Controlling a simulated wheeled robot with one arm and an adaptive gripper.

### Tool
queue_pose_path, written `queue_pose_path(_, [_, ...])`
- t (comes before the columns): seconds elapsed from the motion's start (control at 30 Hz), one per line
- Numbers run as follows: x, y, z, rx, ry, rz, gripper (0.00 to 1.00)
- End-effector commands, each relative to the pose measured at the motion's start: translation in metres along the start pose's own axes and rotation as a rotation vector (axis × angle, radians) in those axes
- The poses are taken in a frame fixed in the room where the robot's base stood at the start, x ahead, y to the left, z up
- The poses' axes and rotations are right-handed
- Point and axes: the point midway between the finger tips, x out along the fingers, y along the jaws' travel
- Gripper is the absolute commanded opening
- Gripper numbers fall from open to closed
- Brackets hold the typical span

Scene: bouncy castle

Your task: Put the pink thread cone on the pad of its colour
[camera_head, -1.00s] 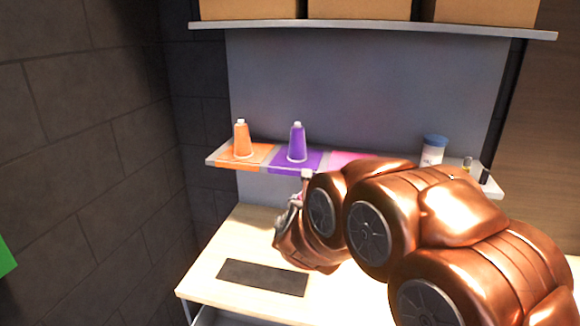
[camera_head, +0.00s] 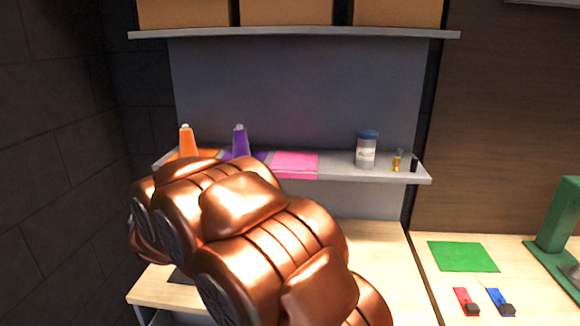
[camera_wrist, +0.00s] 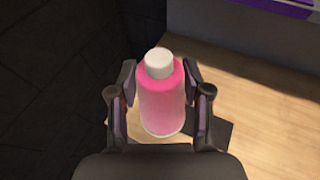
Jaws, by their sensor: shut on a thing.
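The pink thread cone (camera_wrist: 161,100), with a white top, is upright between the fingers of my gripper (camera_wrist: 160,105) in the wrist view. My gripper is shut on it. The wooden worktop lies below it; the gap between them cannot be judged. In the head view my copper-coloured arm hides the gripper and the cone. The pink pad (camera_head: 296,163) lies on the grey shelf (camera_head: 340,173), bare in the part that shows, to the right of the purple pad (camera_head: 259,155).
An orange cone (camera_head: 187,141) and a purple cone (camera_head: 240,140) stand on the shelf left of the pink pad. A blue-lidded jar (camera_head: 367,150) and small bottles (camera_head: 397,161) stand to its right. An upper shelf (camera_head: 300,34) holds boxes. A dark wall (camera_head: 60,170) is at left.

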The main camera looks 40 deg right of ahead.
Motion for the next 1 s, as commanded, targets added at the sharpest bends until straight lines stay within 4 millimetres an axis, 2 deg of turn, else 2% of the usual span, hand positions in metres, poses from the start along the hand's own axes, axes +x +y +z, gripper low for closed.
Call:
queue_pose_path(0.03, [0.011,-0.018,0.005,0.007,-0.01,-0.025,0.04])
queue_pose_path(0.2, [0.034,-0.067,0.025,0.024,-0.009,-0.072,0.04])
queue_pose_path(0.5, [0.058,-0.15,0.066,0.032,-0.01,-0.11,0.04])
queue_pose_path(0.7, [0.062,-0.191,0.09,0.028,-0.01,-0.103,0.04])
queue_pose_path(1.0, [0.06,-0.234,0.117,0.018,-0.009,-0.071,0.04])
